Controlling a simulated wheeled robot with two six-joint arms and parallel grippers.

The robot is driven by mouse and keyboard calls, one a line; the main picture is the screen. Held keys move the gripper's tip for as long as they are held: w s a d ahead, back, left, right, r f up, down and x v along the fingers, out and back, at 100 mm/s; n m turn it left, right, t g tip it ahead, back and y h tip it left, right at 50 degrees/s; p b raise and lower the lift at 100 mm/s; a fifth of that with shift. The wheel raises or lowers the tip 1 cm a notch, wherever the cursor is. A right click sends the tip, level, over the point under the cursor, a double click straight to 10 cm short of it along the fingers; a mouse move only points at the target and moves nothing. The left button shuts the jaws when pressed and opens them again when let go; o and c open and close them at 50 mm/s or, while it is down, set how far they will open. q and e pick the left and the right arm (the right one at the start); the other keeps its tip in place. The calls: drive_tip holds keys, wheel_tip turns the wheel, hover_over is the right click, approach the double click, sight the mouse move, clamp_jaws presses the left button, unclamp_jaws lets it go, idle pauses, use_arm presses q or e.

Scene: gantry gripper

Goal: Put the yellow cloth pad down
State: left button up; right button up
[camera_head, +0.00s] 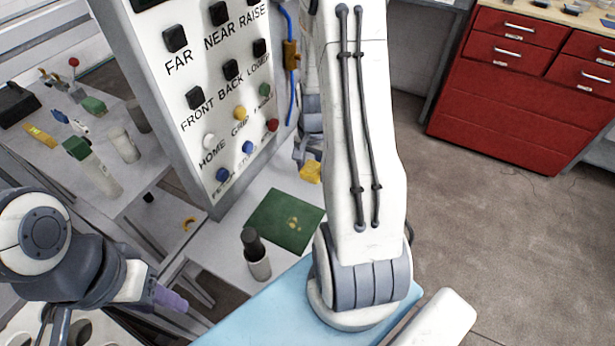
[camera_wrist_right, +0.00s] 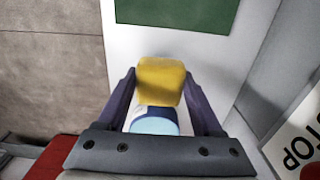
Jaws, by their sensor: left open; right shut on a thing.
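The yellow cloth pad (camera_head: 310,173) shows in the head view above the white table, just behind the green mat (camera_head: 270,222). In the right wrist view the pad (camera_wrist_right: 160,80) sits between the fingertips of my right gripper (camera_wrist_right: 158,88), which is shut on it. A pale blue and white piece (camera_wrist_right: 154,122) shows between the fingers below the pad. The green mat (camera_wrist_right: 178,12) is at the top of that view. In the head view my right arm partly hides that gripper. My left gripper (camera_head: 170,299) is open at the lower left, apart from the pad.
A dark-topped grey cylinder (camera_head: 257,258) stands on the white table left of the mat. A panel with labelled buttons (camera_head: 225,100) rises behind. A side table (camera_head: 130,185) at left holds bottles and small items. A red drawer cabinet (camera_head: 510,95) stands at right.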

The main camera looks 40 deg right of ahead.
sight(308, 187)
drive_tip(key=shift+w+a+f, duration=0.25)
drive_tip(key=shift+w+f, duration=0.25)
drive_tip(key=shift+w, duration=0.05)
drive_tip(key=shift+f+p, duration=0.35)
drive_tip(key=shift+f, duration=1.6)
drive_tip(key=shift+f, duration=0.1)
